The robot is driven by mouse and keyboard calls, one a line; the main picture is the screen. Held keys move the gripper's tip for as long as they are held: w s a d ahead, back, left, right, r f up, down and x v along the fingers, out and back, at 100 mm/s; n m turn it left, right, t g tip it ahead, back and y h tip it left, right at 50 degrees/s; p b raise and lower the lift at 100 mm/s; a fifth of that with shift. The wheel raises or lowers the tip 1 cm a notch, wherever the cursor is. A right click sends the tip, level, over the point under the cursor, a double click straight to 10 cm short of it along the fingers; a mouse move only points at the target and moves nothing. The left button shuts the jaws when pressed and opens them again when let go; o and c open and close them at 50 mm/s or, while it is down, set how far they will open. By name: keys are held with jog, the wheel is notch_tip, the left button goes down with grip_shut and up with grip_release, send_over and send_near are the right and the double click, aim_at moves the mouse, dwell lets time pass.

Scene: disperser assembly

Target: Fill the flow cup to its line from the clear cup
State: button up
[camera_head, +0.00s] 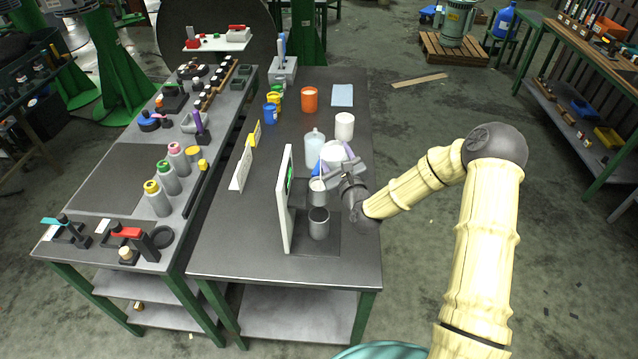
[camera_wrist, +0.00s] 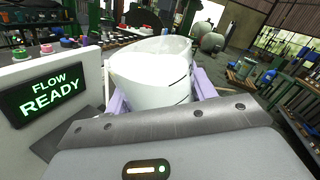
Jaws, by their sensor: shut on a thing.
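My gripper (camera_head: 336,160) is shut on the clear cup (camera_head: 333,152), with a purple finger on each side. In the wrist view the clear cup (camera_wrist: 152,75) holds white liquid and has dark marks on its wall. Its rim is above the fingers; I cannot tell its exact tilt. A small grey cup with a white top (camera_head: 317,187) is just below and left of the gripper, beside the white panel. It may be the flow cup; its line is not visible. A dark open cup (camera_head: 319,224) stands nearer, on a dark mat.
The white panel (camera_head: 284,205) stands close left of the cups; its display (camera_wrist: 51,92) reads FLOW READY. A clear jug (camera_head: 314,149), a white cup (camera_head: 344,126) and an orange cup (camera_head: 309,99) stand farther back. The table's right front is clear.

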jog(key=shift+r+n, duration=0.1)
jog(key=shift+n, duration=1)
dwell(1.9)
jog(key=shift+f+n+t+b, duration=0.3)
jog(key=shift+f+n, duration=0.1)
jog(key=shift+n, duration=0.6)
dwell(1.6)
jog(key=shift+r+n+y, duration=0.3)
jog(key=shift+n+y, duration=0.1)
jog(key=shift+n, duration=0.3)
dwell(1.3)
jog(key=shift+d, duration=0.15)
jog(key=shift+p, duration=0.3)
